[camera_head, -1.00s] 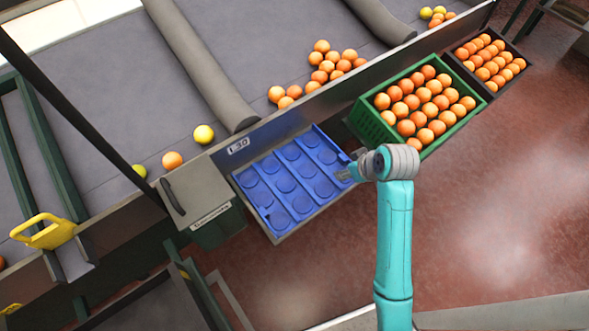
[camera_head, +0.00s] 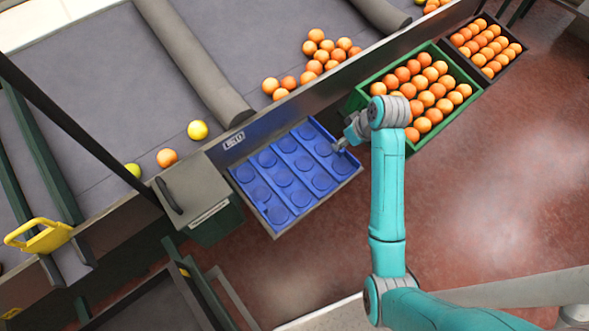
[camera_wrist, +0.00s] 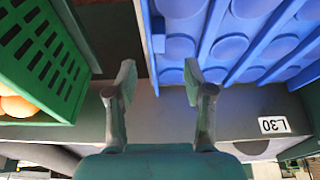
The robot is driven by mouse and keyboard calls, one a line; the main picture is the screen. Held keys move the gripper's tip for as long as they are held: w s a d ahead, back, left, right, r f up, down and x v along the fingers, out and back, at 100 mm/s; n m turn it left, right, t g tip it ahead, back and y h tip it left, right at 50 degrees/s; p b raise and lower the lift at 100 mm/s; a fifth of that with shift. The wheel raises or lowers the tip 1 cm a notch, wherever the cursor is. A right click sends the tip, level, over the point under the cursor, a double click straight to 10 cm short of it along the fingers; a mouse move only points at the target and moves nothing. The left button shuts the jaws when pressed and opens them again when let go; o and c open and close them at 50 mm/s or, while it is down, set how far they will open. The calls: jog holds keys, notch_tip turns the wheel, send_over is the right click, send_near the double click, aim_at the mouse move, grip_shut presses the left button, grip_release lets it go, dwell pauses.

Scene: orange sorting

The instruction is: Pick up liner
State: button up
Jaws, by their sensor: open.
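The liner (camera_head: 284,178) is a blue sheet with rows of round pockets, lying empty in a grey-edged tray beside the sorting table. It also fills the upper right of the wrist view (camera_wrist: 230,48). My gripper (camera_head: 339,146) is at the liner's right edge, near its upper right corner. In the wrist view my gripper (camera_wrist: 159,82) is open and empty. Its right finger overlaps the liner's edge in the picture, and its left finger is over the dark gap beside it. I cannot tell whether a finger touches the liner.
A green crate (camera_head: 444,135) of oranges stands right of the liner; its slatted wall (camera_wrist: 45,60) is close to my left finger. A dark crate (camera_head: 504,66) of oranges is beyond. A grey box (camera_head: 196,190) stands left of the liner.

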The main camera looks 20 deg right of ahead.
aim_at(342, 150)
jog(key=f, duration=0.3)
jog(key=shift+w+d+f, duration=0.1)
jog(key=shift+w+f, duration=0.1)
jog(key=shift+f, duration=0.15)
jog(key=shift+w+f, duration=0.25)
jog(key=shift+f, duration=0.25)
grip_shut()
